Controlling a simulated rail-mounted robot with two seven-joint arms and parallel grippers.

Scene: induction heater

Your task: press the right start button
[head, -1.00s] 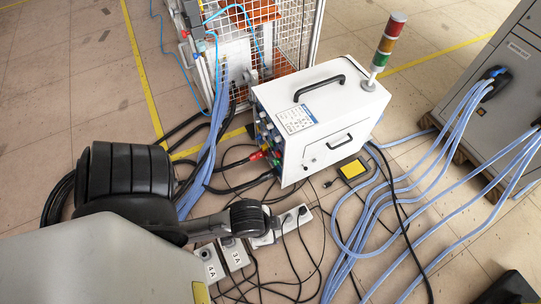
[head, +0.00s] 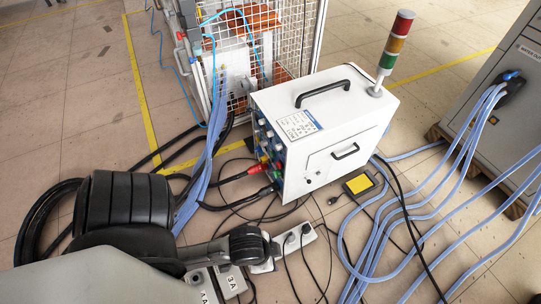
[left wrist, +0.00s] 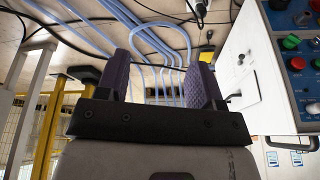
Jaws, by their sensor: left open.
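The white heater cabinet (head: 325,135) stands on the floor in the middle of the head view, its control panel (head: 266,140) on its left side. A second green button (left wrist: 316,42) is partly cut off by the frame edge. I cannot read which is the right start button. My left gripper (left wrist: 162,62) is open and empty, to the left of the panel in that view and apart from it. My right gripper is not in view.
A signal tower (head: 396,45) rises from the cabinet. A mesh cage (head: 290,35) stands behind it and a grey cabinet (head: 500,95) at the right. Blue hoses (head: 440,165), black cables and power strips (head: 290,240) lie on the floor around. A yellow pedal (head: 359,184) lies beside the cabinet.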

